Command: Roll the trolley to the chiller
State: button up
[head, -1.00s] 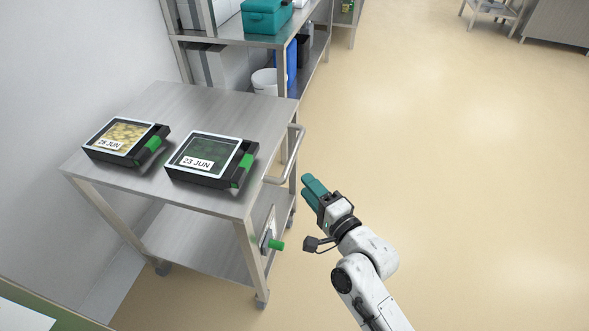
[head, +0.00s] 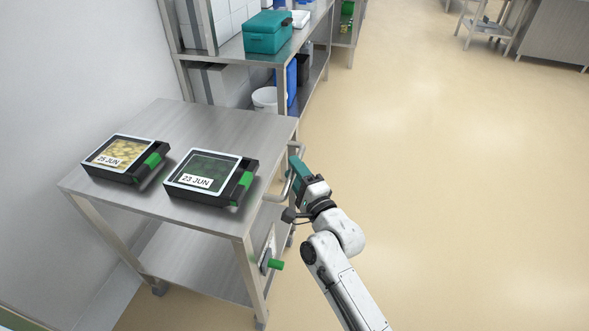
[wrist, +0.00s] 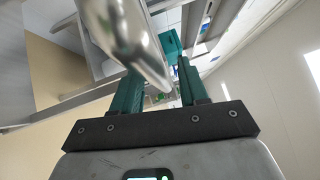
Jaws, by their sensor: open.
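The steel trolley (head: 225,124) stands against the wall at left in the head view. Its curved side handle (head: 283,194) sticks out on the right and is partly hidden by my gripper. My gripper (head: 297,170) is open at the handle, its teal fingers beside the bar. In the wrist view the shiny bar (wrist: 135,40) runs between the two open fingers (wrist: 157,82); contact cannot be told. On the trolley top are a tray labelled 25 JUN (head: 113,152) with yellow contents and a tray labelled 23 JUN (head: 208,169) with dark green contents. I cannot identify the chiller.
Steel shelving (head: 232,50) with a teal box (head: 268,34) stands close behind. A grey cabinet (head: 556,35) is at far right. The beige floor (head: 450,180) to the right is clear.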

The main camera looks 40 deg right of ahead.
jog(key=shift+w, duration=0.25)
jog(key=shift+c, duration=0.3)
grip_shut()
